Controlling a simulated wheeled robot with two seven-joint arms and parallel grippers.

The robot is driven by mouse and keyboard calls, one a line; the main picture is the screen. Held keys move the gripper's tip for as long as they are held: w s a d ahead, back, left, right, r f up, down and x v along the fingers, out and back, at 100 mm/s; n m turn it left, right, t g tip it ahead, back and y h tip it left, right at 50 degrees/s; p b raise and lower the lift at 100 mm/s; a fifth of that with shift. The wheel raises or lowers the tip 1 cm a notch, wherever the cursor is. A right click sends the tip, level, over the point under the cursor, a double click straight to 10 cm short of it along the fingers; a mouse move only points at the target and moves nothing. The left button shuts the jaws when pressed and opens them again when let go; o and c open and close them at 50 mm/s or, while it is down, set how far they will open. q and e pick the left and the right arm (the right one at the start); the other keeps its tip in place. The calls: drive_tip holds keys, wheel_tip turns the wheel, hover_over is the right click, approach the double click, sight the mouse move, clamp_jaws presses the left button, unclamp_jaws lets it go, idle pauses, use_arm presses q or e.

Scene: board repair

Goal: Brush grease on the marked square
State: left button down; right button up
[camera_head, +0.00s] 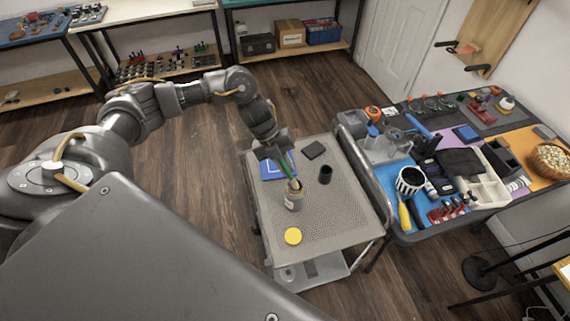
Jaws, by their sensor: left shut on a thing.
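My left gripper (275,150) is above the far part of the perforated cart top (340,215). The brush's lower end is at or in the jar's opening; I cannot tell how deep. A blue board (268,172) with white line markings lies flat on the cart, left of the brush and partly hidden by the gripper and brush. A round yellow lid (292,236) lies near the cart's front edge. My right gripper is not in view.
A black cup (325,175) and a flat dark square (314,150) are on the cart, right of the brush. A crowded tool table (430,228) stands close to the cart's right side. The cart's front right area is clear.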

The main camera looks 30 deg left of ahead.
use_arm(q)
drive_tip(key=shift+f+b, duration=0.5)
drive_tip(key=shift+f, duration=0.25)
idle(1.7)
drive_tip(key=shift+r, duration=0.1)
wheel_tip(320, 180, up, 7)
drive_tip(key=p, duration=0.6)
drive_tip(key=shift+m, duration=0.3)
idle(0.6)
